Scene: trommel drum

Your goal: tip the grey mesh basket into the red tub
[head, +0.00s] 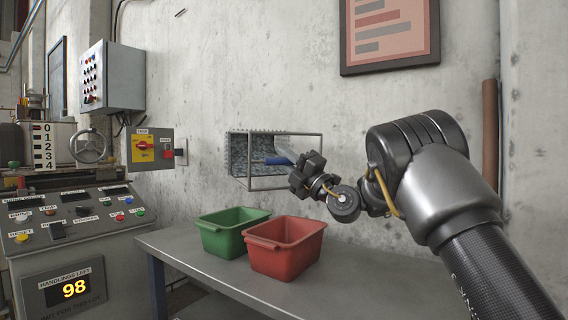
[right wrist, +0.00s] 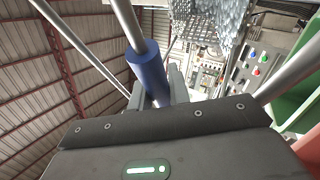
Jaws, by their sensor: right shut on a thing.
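The grey mesh basket (head: 240,154) is held in the air in front of the wall, above and behind the tubs, apart from both. It has a thin metal frame and a blue grip. My right gripper (head: 294,165) is shut on this blue grip (right wrist: 148,70). Part of the mesh (right wrist: 210,22) shows at the top of the right wrist view. Whether anything lies in the basket, I cannot tell. The red tub (head: 285,257) stands upright on the grey table, below my right gripper. My left gripper is not in view.
A green tub (head: 222,242) stands on the table (head: 345,290), left of the red one and close to it. A control console (head: 75,225) with buttons and a display of 98 stands at the left. The table is clear right of the red tub.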

